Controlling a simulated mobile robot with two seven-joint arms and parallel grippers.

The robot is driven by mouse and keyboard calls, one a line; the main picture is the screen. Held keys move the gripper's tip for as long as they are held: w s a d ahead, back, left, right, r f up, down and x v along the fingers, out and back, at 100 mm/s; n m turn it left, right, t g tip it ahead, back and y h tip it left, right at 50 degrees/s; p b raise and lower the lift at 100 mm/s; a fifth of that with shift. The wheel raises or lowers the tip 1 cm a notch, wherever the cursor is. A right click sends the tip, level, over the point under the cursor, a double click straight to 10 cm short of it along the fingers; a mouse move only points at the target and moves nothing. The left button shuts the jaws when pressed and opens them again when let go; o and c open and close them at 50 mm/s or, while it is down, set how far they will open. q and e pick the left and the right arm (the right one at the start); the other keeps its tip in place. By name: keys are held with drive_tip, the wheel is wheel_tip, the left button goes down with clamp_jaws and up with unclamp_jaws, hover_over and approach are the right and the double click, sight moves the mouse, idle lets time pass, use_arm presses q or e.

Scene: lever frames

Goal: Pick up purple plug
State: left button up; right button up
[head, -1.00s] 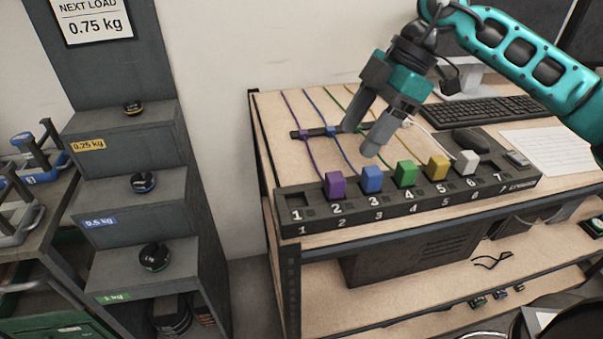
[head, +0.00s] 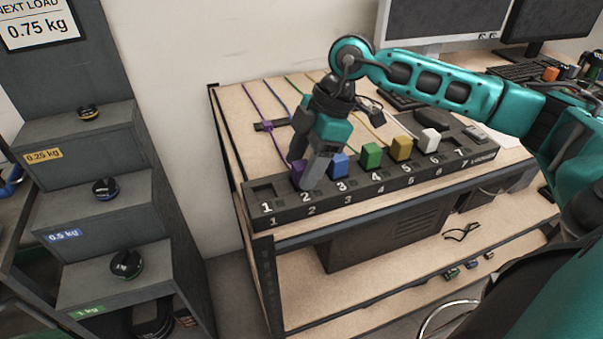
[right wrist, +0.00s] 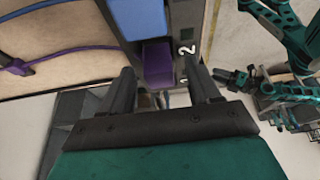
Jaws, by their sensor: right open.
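The purple plug (head: 297,171) sits in slot 2 of the dark numbered strip (head: 330,198), partly hidden behind my right gripper in the head view. Its purple cable runs back over the table. My right gripper (head: 303,172) points down at the plug with its fingers apart. In the right wrist view the purple plug (right wrist: 158,66) lies ahead, between the lines of the two open fingers (right wrist: 168,92), and nothing is held. The blue plug (head: 338,165) stands beside it and fills the top of the wrist view (right wrist: 137,18).
Green (head: 371,155), yellow (head: 401,147) and white (head: 431,140) plugs stand further right in the strip. Slot 1 (head: 265,192) is empty. A mouse (head: 433,120) lies behind the strip. Stepped grey shelves with weights (head: 127,264) stand at left.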

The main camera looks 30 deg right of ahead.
sight(301, 165)
drive_tip(key=shift+w+a+f, duration=0.1)
drive_tip(key=shift+a+f, duration=0.1)
drive_tip(key=shift+f, duration=0.35)
drive_tip(key=c, duration=1)
drive_tip(key=shift+c, duration=0.2)
wheel_tip(301, 165, up, 19)
drive_tip(key=x, duration=1)
drive_tip(key=a+x, duration=0.1)
drive_tip(key=x, duration=0.5)
drive_tip(key=shift+w+a+r, duration=0.1)
drive_tip(key=shift+r, duration=0.2)
wheel_tip(301, 165, down, 2)
drive_tip(key=b, duration=0.2)
drive_tip(key=shift+f+b, duration=0.1)
drive_tip(key=shift+b, duration=0.2)
drive_tip(key=shift+f, duration=0.35)
